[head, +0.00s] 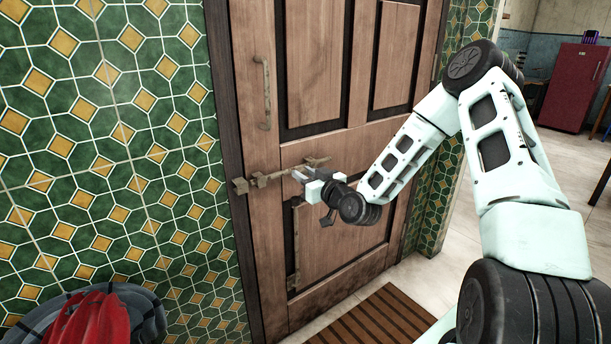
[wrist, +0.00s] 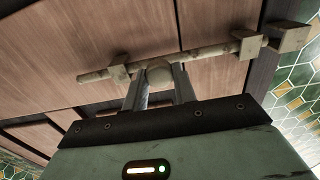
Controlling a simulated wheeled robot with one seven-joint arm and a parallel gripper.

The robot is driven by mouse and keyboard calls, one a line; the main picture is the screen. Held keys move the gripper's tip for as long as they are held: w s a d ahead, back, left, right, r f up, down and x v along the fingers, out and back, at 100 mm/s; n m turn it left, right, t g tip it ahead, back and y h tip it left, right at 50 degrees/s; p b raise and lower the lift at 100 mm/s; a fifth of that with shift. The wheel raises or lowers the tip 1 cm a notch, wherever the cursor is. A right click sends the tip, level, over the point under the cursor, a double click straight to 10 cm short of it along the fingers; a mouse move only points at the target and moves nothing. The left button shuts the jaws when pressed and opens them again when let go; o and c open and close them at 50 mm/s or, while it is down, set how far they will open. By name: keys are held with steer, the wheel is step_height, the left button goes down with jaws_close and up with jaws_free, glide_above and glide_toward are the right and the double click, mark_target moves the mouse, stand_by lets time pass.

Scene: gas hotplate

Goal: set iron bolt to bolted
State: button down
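The iron bolt (head: 284,173) is a pale, worn rod on the wooden door, running sideways through its brackets. In the wrist view the bolt (wrist: 205,54) has a round knob (wrist: 158,71) and passes through two brackets. Its right end reaches the square keeper (wrist: 290,36) on the frame; how far it enters is hidden. My gripper (head: 303,176) is at the bolt. In the wrist view its fingers (wrist: 159,80) stand on both sides of the knob, close against it. The fingertips are partly hidden in the head view.
The door (head: 330,150) has a vertical pull handle (head: 264,92) above the bolt. A green tiled wall (head: 110,150) stands at the left, with a red item (head: 92,322) low in front. A slatted mat (head: 385,322) lies on the floor. A red fridge (head: 574,88) stands far right.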

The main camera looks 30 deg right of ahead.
mark_target(281, 174)
steer(key=shift+a, duration=2.45)
steer(key=shift+s, duration=0.1)
steer(key=c, duration=1.2)
jaws_free()
steer(key=shift+a, duration=0.15)
steer(key=shift+o, duration=0.2)
